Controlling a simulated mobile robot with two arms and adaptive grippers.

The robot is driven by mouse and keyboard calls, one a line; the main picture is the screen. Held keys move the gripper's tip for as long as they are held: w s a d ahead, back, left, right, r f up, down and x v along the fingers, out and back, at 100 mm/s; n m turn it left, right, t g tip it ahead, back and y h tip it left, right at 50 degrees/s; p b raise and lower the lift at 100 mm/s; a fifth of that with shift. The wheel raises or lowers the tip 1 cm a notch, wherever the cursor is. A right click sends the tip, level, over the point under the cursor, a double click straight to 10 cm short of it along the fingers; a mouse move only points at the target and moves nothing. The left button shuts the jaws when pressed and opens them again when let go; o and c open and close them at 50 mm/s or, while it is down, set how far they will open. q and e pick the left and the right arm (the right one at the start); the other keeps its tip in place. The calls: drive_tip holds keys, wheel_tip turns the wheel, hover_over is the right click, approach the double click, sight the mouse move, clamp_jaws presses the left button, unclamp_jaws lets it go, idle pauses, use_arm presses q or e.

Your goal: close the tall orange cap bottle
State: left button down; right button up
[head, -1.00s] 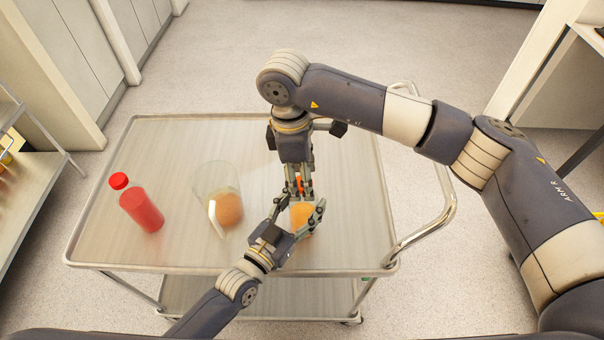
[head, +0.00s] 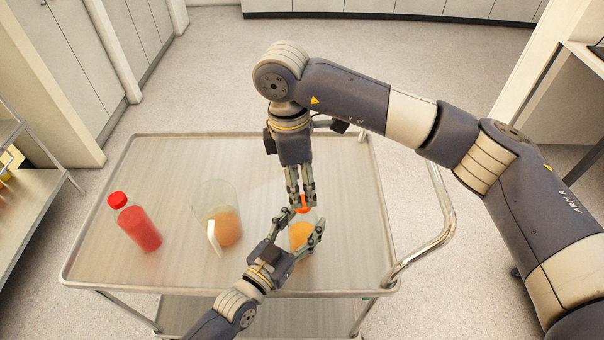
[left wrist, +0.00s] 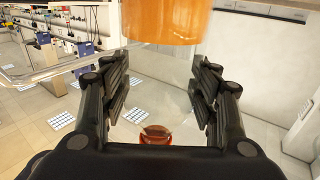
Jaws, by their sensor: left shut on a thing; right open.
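The clear bottle with orange juice (head: 299,236) stands upright near the right front of the cart top. Its orange cap (head: 305,202) shows at the top of the bottle; I cannot tell how tightly it sits. My left gripper (head: 304,229) is shut on the bottle's clear body from the front. In the left wrist view, the juice (left wrist: 165,22) is at the top and the reddish cap (left wrist: 155,134) at the bottom, with my fingers on either side of the clear part. My right gripper (head: 302,199) is open, pointing down, its fingertips close around the cap.
A red bottle with a red cap (head: 139,228) stands at the cart's left. A clear beaker (head: 217,200) with orange contents and a white strip stands between it and my left gripper. The cart top (head: 170,180) is bare behind them. A metal handle (head: 445,225) curves at the right.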

drive_tip(key=n, duration=0.5)
drive_tip(key=shift+r, duration=0.15)
drive_tip(key=n, duration=0.3)
drive_tip(key=shift+r, duration=0.1)
drive_tip(key=n, duration=0.6)
drive_tip(key=shift+r+n, duration=0.2)
drive_tip(key=shift+n, duration=0.1)
drive_tip(key=n, duration=0.3)
drive_tip(key=shift+r, duration=0.1)
drive_tip(key=n, duration=0.4)
drive_tip(key=shift+d+r+n+y, duration=0.1)
drive_tip(key=shift+r+n+y, duration=0.1)
drive_tip(key=shift+n+y, duration=0.15)
drive_tip(key=n, duration=0.6)
drive_tip(key=shift+r+n, duration=0.2)
drive_tip(key=shift+n, duration=0.15)
drive_tip(key=n, duration=0.4)
drive_tip(key=shift+r+n, duration=0.15)
drive_tip(key=shift+n, duration=0.25)
drive_tip(key=n, duration=0.4)
drive_tip(key=shift+r+n, duration=0.15)
drive_tip(key=shift+n, duration=0.25)
drive_tip(key=n, duration=0.4)
drive_tip(key=shift+r+n, duration=0.15)
drive_tip(key=shift+n, duration=0.25)
drive_tip(key=n, duration=0.5)
drive_tip(key=shift+r+y, duration=0.15)
drive_tip(key=shift+y, duration=0.1)
